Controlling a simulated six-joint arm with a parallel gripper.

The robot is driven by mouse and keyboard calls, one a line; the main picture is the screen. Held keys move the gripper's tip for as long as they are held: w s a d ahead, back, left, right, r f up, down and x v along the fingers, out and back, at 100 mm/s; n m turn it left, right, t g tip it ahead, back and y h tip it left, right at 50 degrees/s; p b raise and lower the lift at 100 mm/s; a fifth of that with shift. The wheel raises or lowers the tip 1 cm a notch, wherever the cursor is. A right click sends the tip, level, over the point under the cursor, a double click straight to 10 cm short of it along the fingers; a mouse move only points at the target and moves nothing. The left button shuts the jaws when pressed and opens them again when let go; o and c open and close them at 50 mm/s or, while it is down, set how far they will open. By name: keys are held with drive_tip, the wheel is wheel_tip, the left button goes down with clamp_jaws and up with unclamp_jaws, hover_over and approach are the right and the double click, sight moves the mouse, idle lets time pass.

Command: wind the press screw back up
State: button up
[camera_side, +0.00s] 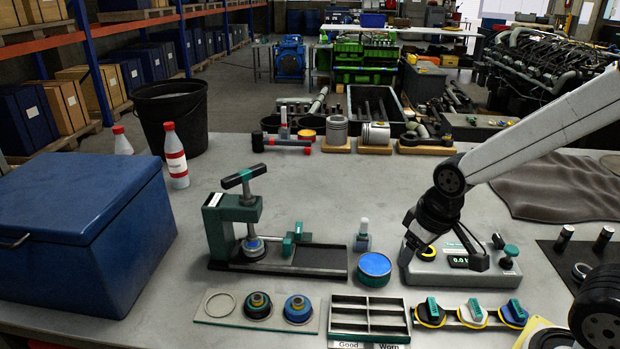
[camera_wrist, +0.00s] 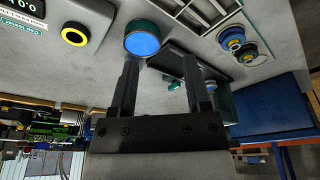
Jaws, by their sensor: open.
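The green press (camera_side: 216,232) stands on a black base in the middle left of the bench. Its dark T-handle (camera_side: 244,177) sits on top of the screw, above the press head. The press's lower end is down at a small round blue-grey part (camera_side: 253,246), apparently touching it. In the wrist view my gripper's fingers (camera_wrist: 161,68) are apart, and the press (camera_wrist: 226,101) shows partly hidden behind the right finger.
A blue-topped round tin (camera_side: 374,266) and a small bottle (camera_side: 362,238) stand between press and gripper. A divided tray (camera_side: 340,330) lies in front. A blue box (camera_side: 85,225) stands left of the press.

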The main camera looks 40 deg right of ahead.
drive_tip(key=shift+s+x, duration=0.2)
drive_tip(key=shift+x, duration=0.75)
drive_tip(key=shift+s+x, duration=0.2)
drive_tip(key=shift+x, duration=0.7)
drive_tip(key=shift+f, duration=0.1)
drive_tip(key=c, duration=0.6)
drive_tip(key=shift+w+a, duration=0.1)
drive_tip(key=shift+w, duration=0.15)
clamp_jaws()
drive_tip(key=w+a+r+t, duration=0.3)
drive_tip(key=w+t, duration=0.2)
drive_tip(key=w+a+r+t+y, duration=0.1)
drive_tip(key=w+a+r+t, duration=0.2)
drive_tip(key=w+t, duration=0.2)
drive_tip(key=w+a+r+n+t, duration=0.1)
drive_tip(key=w+a+r+t, duration=0.2)
drive_tip(key=w+t, duration=0.2)
drive_tip(key=shift+w+r+y, duration=0.15)
drive_tip(key=shift+w+y, duration=0.15)
drive_tip(key=shift+w, duration=0.7)
